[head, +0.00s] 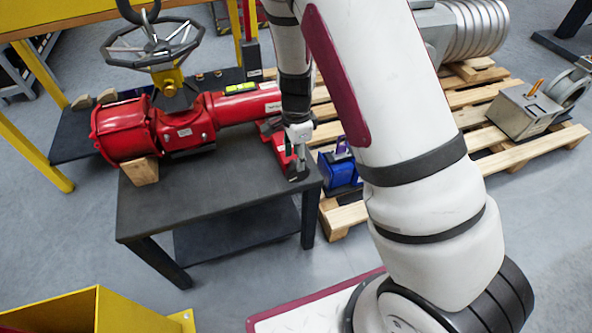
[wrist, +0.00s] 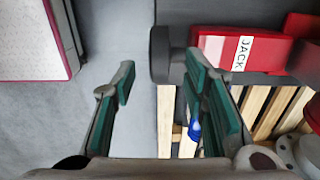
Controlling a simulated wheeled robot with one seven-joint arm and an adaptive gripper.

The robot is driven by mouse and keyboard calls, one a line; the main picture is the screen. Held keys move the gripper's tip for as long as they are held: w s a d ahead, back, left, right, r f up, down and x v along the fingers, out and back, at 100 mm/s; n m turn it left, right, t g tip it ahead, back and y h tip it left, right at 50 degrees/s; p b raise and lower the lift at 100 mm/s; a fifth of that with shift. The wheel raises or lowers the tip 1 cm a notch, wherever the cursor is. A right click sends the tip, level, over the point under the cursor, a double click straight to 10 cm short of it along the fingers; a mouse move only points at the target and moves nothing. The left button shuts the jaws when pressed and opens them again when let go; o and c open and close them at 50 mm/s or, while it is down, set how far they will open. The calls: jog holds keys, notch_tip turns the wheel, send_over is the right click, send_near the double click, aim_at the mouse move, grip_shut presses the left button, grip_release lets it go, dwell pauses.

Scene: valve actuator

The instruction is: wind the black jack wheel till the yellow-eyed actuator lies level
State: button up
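The red actuator (head: 190,128) lies across the black table, its yellow neck (head: 170,82) under a dark spoked handwheel. A yellow-green spirit level (head: 240,88) sits on its tube; its bubble is too small to read. The red jack (head: 277,140) is at the tube's right end, and its body labelled JACK (wrist: 215,45) shows in the wrist view. The black jack wheel (wrist: 160,55) is left of that body. My gripper (wrist: 160,85) is open and empty, with the wheel in the gap between its fingers in the picture. I cannot tell whether it touches.
A wooden block (head: 140,171) is under the actuator's left end. A wooden pallet (head: 480,130) with a blue item (head: 340,172) and metal parts is right of the table. A yellow-framed bench (head: 45,80) stands behind. The table's front (head: 200,205) is clear.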

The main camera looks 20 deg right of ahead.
notch_tip(320, 180, down, 6)
jog(key=shift+b, duration=0.7)
grip_shut()
